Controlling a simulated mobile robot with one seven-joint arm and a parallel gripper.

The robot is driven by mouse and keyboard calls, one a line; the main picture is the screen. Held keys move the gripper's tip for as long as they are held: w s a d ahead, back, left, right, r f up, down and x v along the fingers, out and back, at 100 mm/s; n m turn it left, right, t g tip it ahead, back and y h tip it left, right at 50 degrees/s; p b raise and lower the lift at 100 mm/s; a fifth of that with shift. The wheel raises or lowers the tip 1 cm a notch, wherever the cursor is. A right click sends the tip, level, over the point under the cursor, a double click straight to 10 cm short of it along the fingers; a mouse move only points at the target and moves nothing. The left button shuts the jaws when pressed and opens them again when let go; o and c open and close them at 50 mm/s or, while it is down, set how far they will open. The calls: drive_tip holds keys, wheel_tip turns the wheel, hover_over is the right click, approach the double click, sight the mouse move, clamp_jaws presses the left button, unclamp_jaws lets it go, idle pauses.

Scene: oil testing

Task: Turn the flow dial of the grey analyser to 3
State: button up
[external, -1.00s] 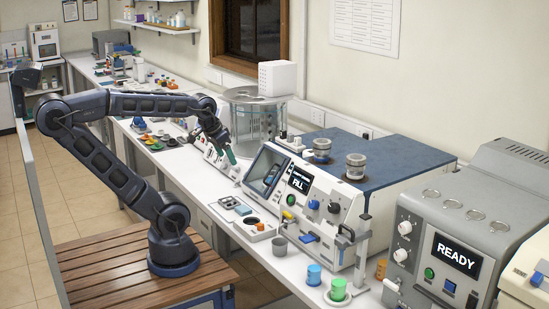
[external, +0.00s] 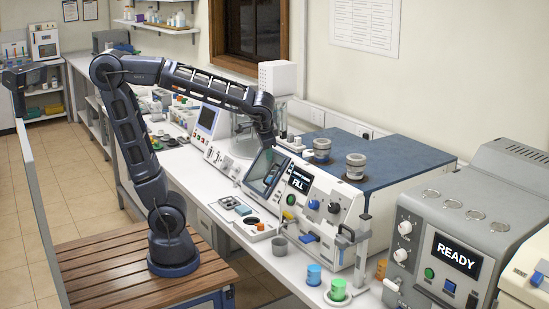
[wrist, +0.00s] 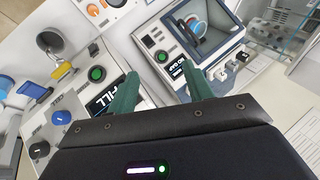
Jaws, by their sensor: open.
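The grey analyser (external: 485,215) stands at the right of the bench in the external view, with a lit READY screen (external: 457,253). Its front has two white dials, an upper one (external: 405,227) and a lower one (external: 401,255). Their labels and settings are too small to read, so I cannot tell which is the flow dial. My gripper (wrist: 159,84) is open and empty, its two green fingers apart in the wrist view. In the external view it is well left of the analyser, above the neighbouring white machine; its fingertips are hard to make out there.
The white machine (external: 335,205) with a FILL screen and blue top lies between my gripper and the analyser. A grey post with a clamp (external: 362,245) rises at its right end. Blue and green cups (external: 314,275) stand on the front edge.

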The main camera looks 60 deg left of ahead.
drive_tip(key=w+d+m+t+y, duration=0.1)
drive_tip(key=w+d+t, duration=0.15)
drive_tip(key=d, duration=0.55)
drive_tip(key=w+d+m+t+y, duration=0.1)
drive_tip(key=w+d, duration=0.3)
drive_tip(key=d, duration=0.4)
drive_tip(key=m+t+h, duration=0.6)
drive_tip(key=t+h, duration=0.2)
drive_tip(key=t, duration=0.3)
approach(402, 229)
drive_tip(key=w, duration=0.8)
drive_tip(key=shift+d+r, duration=0.15)
drive_tip(key=shift+d, duration=0.2)
drive_tip(key=c, duration=1)
